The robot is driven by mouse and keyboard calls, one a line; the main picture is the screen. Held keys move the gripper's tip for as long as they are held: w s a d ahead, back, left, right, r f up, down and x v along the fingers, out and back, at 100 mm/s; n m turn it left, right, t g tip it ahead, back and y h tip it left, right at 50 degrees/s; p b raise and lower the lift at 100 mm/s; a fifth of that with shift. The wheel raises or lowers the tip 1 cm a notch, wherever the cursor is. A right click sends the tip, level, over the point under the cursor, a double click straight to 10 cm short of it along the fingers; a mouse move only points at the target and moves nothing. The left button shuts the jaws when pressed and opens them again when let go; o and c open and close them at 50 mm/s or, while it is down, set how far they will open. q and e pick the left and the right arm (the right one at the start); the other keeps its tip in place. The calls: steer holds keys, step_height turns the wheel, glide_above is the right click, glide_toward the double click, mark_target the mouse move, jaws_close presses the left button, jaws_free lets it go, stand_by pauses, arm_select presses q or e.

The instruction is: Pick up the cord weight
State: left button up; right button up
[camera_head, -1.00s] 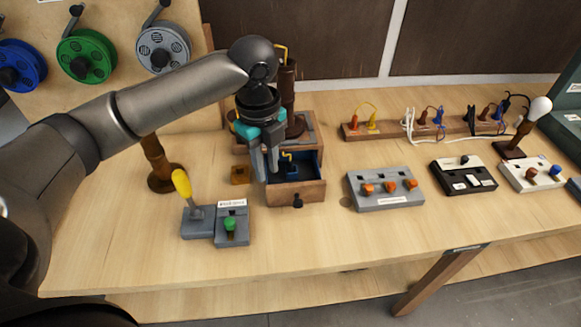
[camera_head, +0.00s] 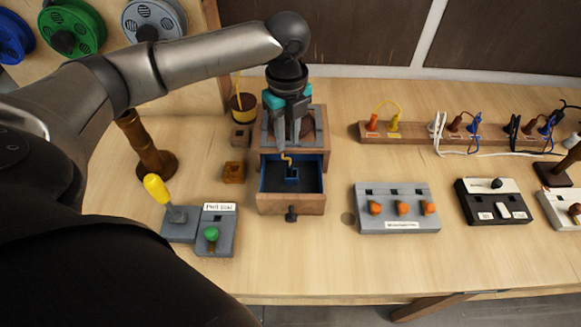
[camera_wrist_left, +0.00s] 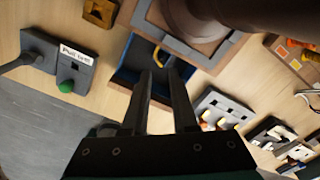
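The cord weight appears to be the small dark-blue block with a yellow hook (camera_head: 291,175) inside the open drawer (camera_head: 291,205); I cannot be sure of this. Its yellow hook also shows in the left wrist view (camera_wrist_left: 157,57), beyond my fingers. My left gripper (camera_head: 289,147) points down over the rear of the drawer, close to the hook. In the left wrist view the two fingers (camera_wrist_left: 161,72) are apart, with the drawer showing between them. Nothing is seen held. Whether a finger touches the hook cannot be told. My right gripper is not in view.
A wooden cabinet (camera_head: 266,128) holds the drawer. Left are a small wooden block (camera_head: 234,172), a brown post (camera_head: 150,155) and a yellow-handled lever box (camera_head: 178,220). Right is a grey box with orange knobs (camera_head: 395,210). The table front is clear.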

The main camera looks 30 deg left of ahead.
mark_target(289, 166)
arm_select(q)
step_height(289, 166, down, 3)
steer(key=shift+r, duration=0.1)
steer(key=shift+f, duration=0.45)
steer(key=f, duration=0.3)
steer(key=f+b, duration=0.1)
steer(key=f, duration=0.1)
steer(key=shift+d, duration=0.3)
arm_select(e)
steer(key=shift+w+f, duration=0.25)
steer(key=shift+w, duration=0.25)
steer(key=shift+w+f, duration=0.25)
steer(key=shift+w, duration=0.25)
arm_select(q)
steer(key=shift+c, duration=0.4)
jaws_close()
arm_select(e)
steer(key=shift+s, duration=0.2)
arm_select(q)
steer(key=shift+r, duration=0.1)
